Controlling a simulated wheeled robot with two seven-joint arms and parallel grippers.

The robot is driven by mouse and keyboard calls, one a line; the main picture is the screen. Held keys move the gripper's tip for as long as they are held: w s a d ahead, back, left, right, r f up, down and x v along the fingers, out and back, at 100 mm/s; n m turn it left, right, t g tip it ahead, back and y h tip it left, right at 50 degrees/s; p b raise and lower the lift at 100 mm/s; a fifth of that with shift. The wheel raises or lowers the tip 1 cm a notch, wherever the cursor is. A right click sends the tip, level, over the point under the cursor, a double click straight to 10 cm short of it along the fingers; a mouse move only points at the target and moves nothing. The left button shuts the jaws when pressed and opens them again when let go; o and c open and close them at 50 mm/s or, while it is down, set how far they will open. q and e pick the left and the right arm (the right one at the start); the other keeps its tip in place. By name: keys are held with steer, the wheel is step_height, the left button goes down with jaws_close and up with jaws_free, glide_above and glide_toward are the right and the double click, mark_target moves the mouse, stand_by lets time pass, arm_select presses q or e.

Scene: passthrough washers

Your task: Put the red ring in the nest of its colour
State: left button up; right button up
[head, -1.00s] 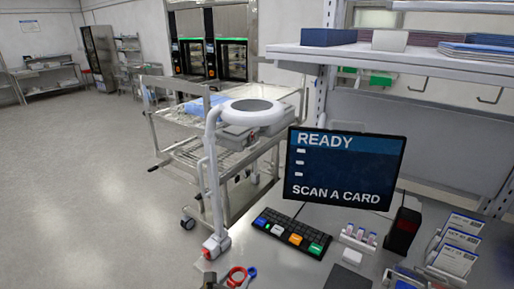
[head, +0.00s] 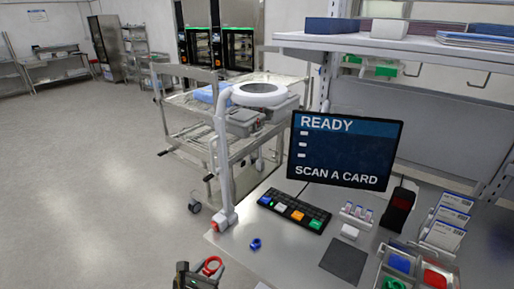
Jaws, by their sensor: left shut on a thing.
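The red ring (head: 212,266) is at the bottom of the head view, left of the desk's front corner. My left gripper (head: 205,272) is shut on it and holds it clear of the desk; the jaws are partly cut off by the frame. At the bottom right are small grey trays with coloured insides: a red one (head: 434,279), a blue one (head: 400,263) and a green one (head: 393,284), partly cut off. My right gripper is not in view.
A blue ring (head: 255,244) lies on the desk (head: 290,258). The lamp post (head: 225,185), keyboard (head: 294,211), screen (head: 346,150), dark mat (head: 344,261), black device (head: 398,208) and card holders (head: 447,224) stand around it. The desk between blue ring and mat is clear.

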arm_select(q)
steer(key=w+a+r+n+y, duration=0.1)
steer(key=a+r, duration=0.2)
steer(key=r, duration=0.7)
steer(key=w+a+r+n+y, duration=0.1)
steer(key=w+a+r+y, duration=0.15)
steer(key=r, duration=0.65)
steer(key=w+a+r+n+y, duration=0.1)
steer(key=a+r, duration=0.2)
steer(key=r, duration=0.7)
step_height(320, 180, down, 15)
steer(key=b, duration=1.4)
steer(key=shift+s+d+t, duration=0.15)
steer(key=shift+s+t, duration=0.05)
steer(key=shift+t, duration=0.2)
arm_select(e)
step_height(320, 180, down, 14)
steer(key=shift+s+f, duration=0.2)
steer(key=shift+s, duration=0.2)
arm_select(q)
steer(key=shift+h, duration=0.25)
